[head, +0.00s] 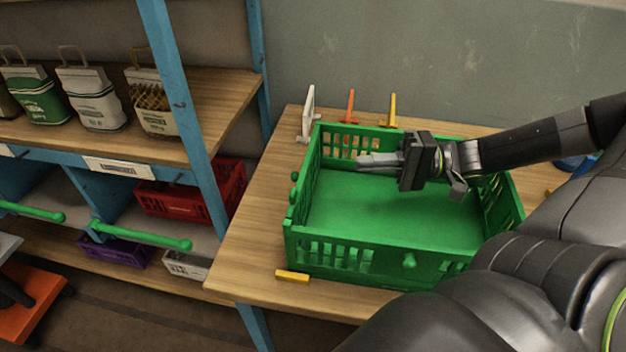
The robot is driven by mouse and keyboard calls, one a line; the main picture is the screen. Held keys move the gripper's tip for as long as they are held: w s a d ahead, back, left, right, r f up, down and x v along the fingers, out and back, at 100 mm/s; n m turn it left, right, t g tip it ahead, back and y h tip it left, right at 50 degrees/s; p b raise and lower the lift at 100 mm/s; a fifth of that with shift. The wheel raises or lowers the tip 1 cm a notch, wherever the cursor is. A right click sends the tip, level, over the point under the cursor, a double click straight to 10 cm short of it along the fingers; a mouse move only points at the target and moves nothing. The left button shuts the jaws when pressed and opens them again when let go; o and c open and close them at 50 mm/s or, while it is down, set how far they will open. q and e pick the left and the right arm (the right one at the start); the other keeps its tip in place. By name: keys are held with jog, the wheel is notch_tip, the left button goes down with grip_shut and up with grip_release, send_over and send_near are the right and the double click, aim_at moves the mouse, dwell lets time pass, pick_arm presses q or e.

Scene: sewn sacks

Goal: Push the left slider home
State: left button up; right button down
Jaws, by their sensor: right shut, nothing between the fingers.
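A green crate (300,245) with slotted walls stands on the wooden table, and its floor is bare. Small green knobs (294,177) stick out from its left wall, and another green knob (409,261) sits on its front wall. I cannot tell for certain which part is the left slider, or how far in it sits. My right gripper (360,162) comes in from the right over the crate. Its fingers are shut and empty, pointing left above the back part of the crate, apart from the left wall. My left gripper is out of view.
A white bracket (308,113), an orange upright (350,105) and a yellow upright (391,110) stand behind the crate. A yellow block (292,277) lies at the front left. Blue shelving (178,95) with sacks stands left. The table's left strip (252,215) is clear.

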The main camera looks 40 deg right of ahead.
aim_at(292, 201)
jog(key=w+a+b, duration=0.3)
jog(key=a+b, duration=0.4)
jog(key=a, duration=0.4)
dwell(0.3)
